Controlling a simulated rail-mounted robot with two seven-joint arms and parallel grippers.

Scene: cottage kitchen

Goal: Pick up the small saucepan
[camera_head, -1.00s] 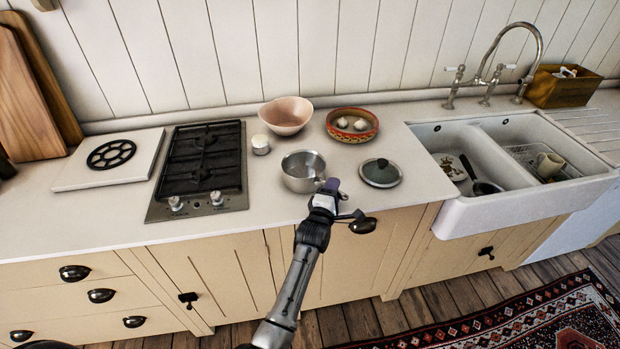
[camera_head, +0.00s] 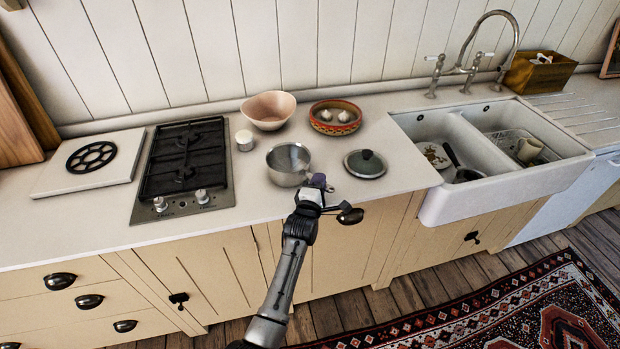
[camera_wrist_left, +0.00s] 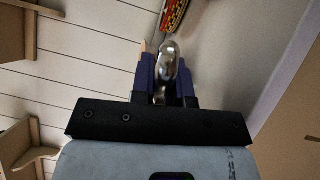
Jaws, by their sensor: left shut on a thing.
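The small saucepan (camera_head: 283,163) is a steel pan near the front of the counter, between the hob and a dark-knobbed glass lid (camera_head: 365,164). My left gripper (camera_head: 318,183) is at its front right, shut on its handle. In the left wrist view, the shiny metal handle (camera_wrist_left: 167,68) sits between the purple fingers. The fingers hide part of the handle, and I cannot tell whether the pan's base is clear of the counter. My right gripper is not in view.
A pink bowl (camera_head: 269,109), a patterned red bowl (camera_head: 335,128) with garlic and a small white jar (camera_head: 244,140) stand behind the pan. The black hob (camera_head: 186,160) is to the left. The double sink (camera_head: 490,195) is to the right, beyond the lid.

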